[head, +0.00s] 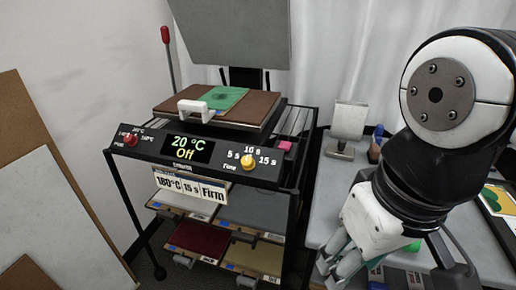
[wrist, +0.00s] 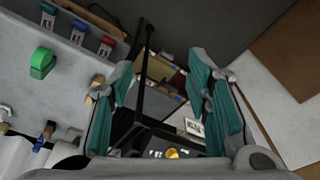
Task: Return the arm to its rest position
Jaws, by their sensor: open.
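My gripper (head: 340,262) hangs at the lower right of the head view, over the near left part of the grey table. In the wrist view my gripper (wrist: 165,100) shows its two teal-padded fingers spread apart, with nothing between them. My white and black arm (head: 440,140) fills the right side of the head view. A green piece (head: 222,97) lies on the brown top of the press, beside a white handle (head: 195,110).
The grey table (head: 465,225) holds a beige block-like stand (head: 347,125) and a green item, clearer in the wrist view (wrist: 43,63). Shelves with a dark red sheet (head: 198,238) sit under the press. Brown and white boards (head: 50,200) lean at left.

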